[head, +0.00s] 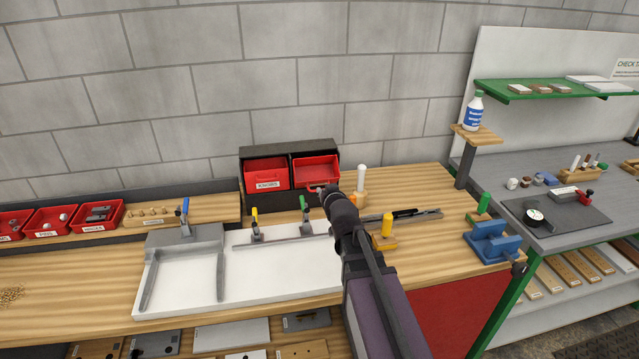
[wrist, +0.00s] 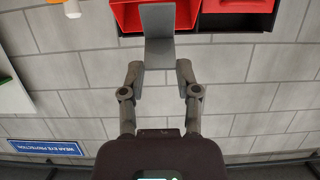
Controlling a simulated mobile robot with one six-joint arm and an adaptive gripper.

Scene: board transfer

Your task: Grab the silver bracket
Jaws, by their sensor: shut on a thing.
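The silver bracket (wrist: 159,35) is a flat grey piece with a bend, in the middle of the wrist view. My gripper (wrist: 159,75) is shut on it, with one finger at each side edge. In the head view my gripper (head: 325,192) is in front of the right red bin, above the back of the wooden bench. The bracket cannot be made out clearly there, because the gripper and arm cover that spot.
Two red bins (head: 267,174) sit in a dark rack against the block wall. A white board (head: 280,265) with toggle clamps lies left of my arm. A white-topped post (head: 361,180), a yellow-handled tool (head: 387,225) and a blue vise (head: 490,243) stand to the right.

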